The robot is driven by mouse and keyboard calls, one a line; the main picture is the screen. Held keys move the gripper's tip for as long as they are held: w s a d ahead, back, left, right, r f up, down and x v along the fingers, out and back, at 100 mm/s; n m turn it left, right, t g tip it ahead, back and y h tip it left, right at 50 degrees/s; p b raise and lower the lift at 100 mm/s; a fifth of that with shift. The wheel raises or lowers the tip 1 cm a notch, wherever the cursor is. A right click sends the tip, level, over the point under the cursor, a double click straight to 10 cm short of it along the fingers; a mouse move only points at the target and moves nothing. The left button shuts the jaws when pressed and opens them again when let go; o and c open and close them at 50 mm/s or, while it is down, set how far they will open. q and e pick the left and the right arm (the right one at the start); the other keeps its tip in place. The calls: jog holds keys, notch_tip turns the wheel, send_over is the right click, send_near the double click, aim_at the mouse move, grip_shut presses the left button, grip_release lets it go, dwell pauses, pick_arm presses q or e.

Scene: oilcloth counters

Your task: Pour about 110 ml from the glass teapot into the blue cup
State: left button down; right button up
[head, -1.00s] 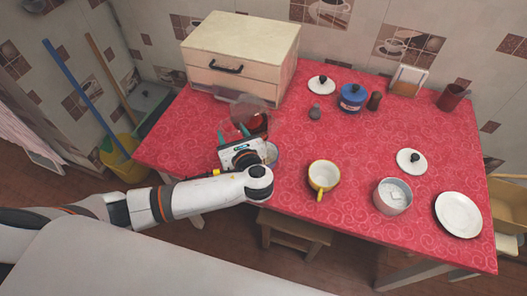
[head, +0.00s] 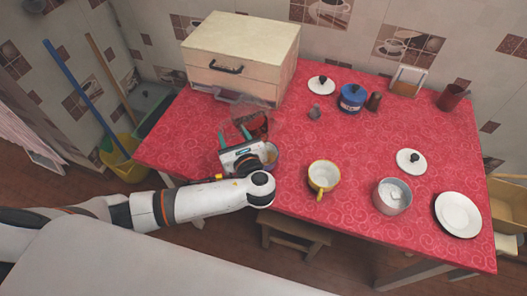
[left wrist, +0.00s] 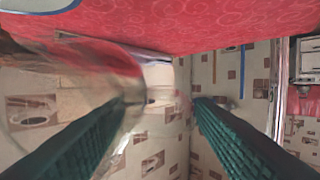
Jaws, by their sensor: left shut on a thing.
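The clear glass teapot (head: 261,118) holds dark red-brown liquid and is tilted above the table's left part. My left gripper (head: 234,135) is shut on the teapot. In the left wrist view the blurred glass (left wrist: 85,85) shows by the green fingers (left wrist: 165,108). I cannot make out a stream or the liquid level. My right gripper is not in view.
A drawer box (head: 240,60) stands behind the teapot. The red tabletop's middle is clear.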

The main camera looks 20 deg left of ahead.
pick_arm(q)
jog(key=shift+r, duration=0.1)
jog(key=shift+t+y, duration=0.3)
dwell(0.6)
jog(key=shift+w+a+r, duration=0.1)
